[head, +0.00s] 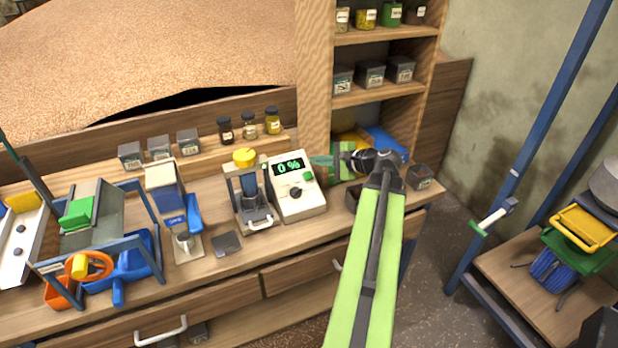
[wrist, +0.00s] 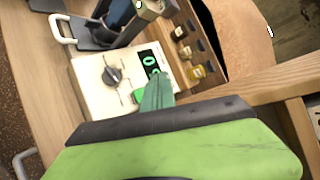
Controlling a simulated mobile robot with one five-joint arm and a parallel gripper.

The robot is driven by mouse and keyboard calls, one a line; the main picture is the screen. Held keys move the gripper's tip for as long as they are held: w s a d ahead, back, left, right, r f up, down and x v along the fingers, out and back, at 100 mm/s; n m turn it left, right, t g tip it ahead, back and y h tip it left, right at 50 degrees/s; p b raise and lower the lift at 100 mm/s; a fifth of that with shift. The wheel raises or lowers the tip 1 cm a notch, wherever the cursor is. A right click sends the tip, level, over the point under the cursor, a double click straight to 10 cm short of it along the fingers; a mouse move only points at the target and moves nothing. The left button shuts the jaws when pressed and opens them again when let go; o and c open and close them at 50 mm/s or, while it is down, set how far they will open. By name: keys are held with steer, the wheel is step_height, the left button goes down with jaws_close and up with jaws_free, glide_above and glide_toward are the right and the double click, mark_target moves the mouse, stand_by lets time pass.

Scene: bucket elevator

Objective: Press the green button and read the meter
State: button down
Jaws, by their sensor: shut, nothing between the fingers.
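The meter (head: 300,207) is a cream box with a dark dial and a display (head: 288,167) that reads "0 %" in green. It stands on the wooden bench. Its green button (head: 308,176) is at the right of the face, below the display. My gripper (head: 317,161) is shut and empty, its green fingertips just above and right of the button in the head view. In the wrist view, the meter (wrist: 92,95) lies below the shut fingers (wrist: 156,92), which cover part of the display and most of the button. I cannot tell whether they touch it.
A device with a yellow knob (head: 245,157) stands close at the meter's left. Small jars (head: 249,126) line the ledge behind. Shelves with boxes (head: 371,75) rise behind the arm.

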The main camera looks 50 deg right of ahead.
mark_target(304, 173)
steer(key=f+b, duration=0.1)
steer(key=f, duration=0.1)
steer(key=w+f+b, duration=0.1)
steer(key=f+b, duration=0.1)
steer(key=w+d+f+b, duration=0.1)
steer(key=f+b, duration=0.1)
steer(key=shift+w, duration=0.25)
steer(key=shift+w+d+f+b, duration=0.1)
steer(key=shift+w+f+b, duration=0.2)
steer(key=shift+f+b, duration=0.15)
stand_by(1.3)
steer(key=shift+w+d+f+b, duration=0.1)
steer(key=shift+w+f+b, duration=0.15)
steer(key=shift+b, duration=0.2)
steer(key=shift+w+f+b, duration=0.15)
steer(key=shift+f+b, duration=0.3)
steer(key=shift+f, duration=0.05)
stand_by(0.5)
steer(key=shift+s+r+p, duration=0.4)
steer(key=shift+r+p, duration=0.45)
